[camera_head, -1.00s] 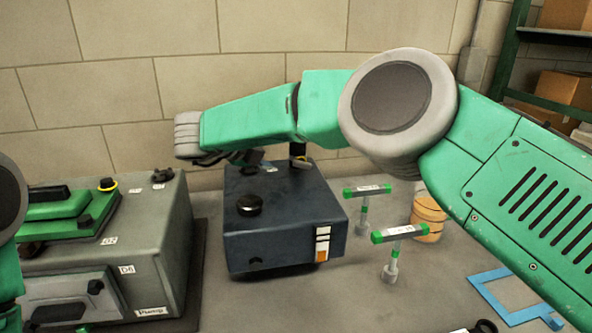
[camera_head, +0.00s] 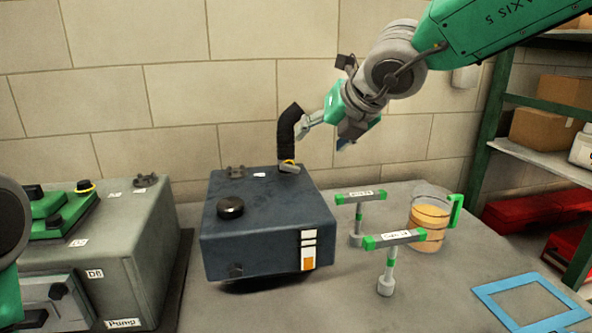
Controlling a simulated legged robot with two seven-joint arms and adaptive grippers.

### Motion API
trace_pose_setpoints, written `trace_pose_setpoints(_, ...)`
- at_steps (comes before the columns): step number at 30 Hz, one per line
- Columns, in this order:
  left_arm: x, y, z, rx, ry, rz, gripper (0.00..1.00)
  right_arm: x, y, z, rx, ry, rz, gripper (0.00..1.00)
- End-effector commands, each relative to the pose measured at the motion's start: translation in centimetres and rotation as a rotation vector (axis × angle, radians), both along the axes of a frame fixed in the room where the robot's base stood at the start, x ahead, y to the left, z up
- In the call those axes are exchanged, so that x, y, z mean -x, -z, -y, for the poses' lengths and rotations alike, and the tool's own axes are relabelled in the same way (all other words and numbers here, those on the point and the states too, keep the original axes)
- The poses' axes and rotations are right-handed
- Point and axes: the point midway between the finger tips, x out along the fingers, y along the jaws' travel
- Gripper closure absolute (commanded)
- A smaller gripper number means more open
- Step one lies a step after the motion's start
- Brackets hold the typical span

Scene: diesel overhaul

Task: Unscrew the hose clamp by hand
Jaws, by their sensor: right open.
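A black bent hose (camera_head: 288,138) stands up from the back right of the dark blue box (camera_head: 255,225). My right gripper (camera_head: 318,122) is open, just right of the hose's upper part and above the clamp. I cannot tell whether a finger touches the hose. My left arm shows only at the left edge, and its gripper is out of view.
A grey pump housing (camera_head: 140,235) with green parts stands left of the box. Two T-handled tools (camera_head: 390,260) and (camera_head: 358,215) and a jug of amber liquid (camera_head: 428,220) stand to the right. A blue frame (camera_head: 520,300) lies front right.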

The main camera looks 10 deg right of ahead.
Motion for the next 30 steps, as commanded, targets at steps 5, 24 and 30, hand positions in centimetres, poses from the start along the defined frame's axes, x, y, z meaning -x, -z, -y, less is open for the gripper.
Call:
trace_pose_setpoints(5, 0.0, 0.0, 0.0, 0.0, 0.0, 0.0, 0.0, -1.3, 1.3, -0.9, -0.001, 0.0, -0.003, 0.4)
trace_pose_setpoints(24, 0.0, -0.6, 0.0, 0.0, 0.0, 0.0, 0.0, -9.1, 8.7, -2.9, -0.004, -0.002, 0.001, 0.4)
trace_pose_setpoints(30, 0.0, -0.7, 0.0, 0.0, 0.0, 0.0, 0.0, -9.5, 9.0, -3.3, -0.001, -0.002, 0.002, 0.4)
